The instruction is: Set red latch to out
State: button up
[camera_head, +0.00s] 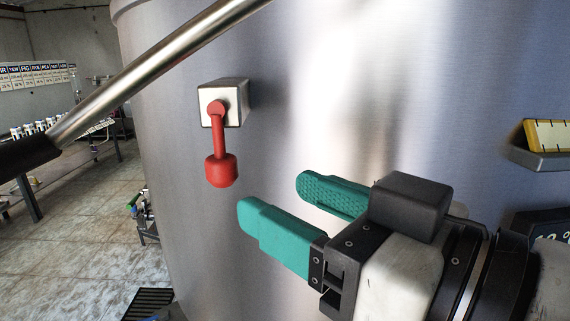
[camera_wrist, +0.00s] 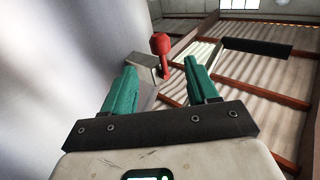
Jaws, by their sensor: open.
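The red latch (camera_head: 221,150) is a lever with a thick knob at its end, pivoted on a square metal block (camera_head: 233,101) on the steel tank wall. In the head view it hangs straight down from its pivot. In the wrist view the red latch (camera_wrist: 162,54) shows beyond the fingers, between their tips. My gripper (camera_head: 286,200) has two teal fingers spread apart with nothing between them. It sits below and to the right of the latch knob in the head view, apart from it.
The curved steel tank (camera_head: 320,80) fills most of the head view. A metal bar with a black grip (camera_head: 160,72) crosses the upper left. A small shelf (camera_head: 540,158) with a yellow object (camera_head: 546,134) juts out at right. A table and tiled floor (camera_head: 80,235) lie at left.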

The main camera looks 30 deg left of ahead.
aim_at(231, 173)
jog(key=p+x, duration=0.2)
jog(key=x, duration=0.8)
jog(key=shift+a+r+p, duration=0.1)
jog(key=shift+a+p, duration=0.2)
jog(key=shift+a, duration=0.05)
jog(key=shift+c, duration=0.2)
grip_shut()
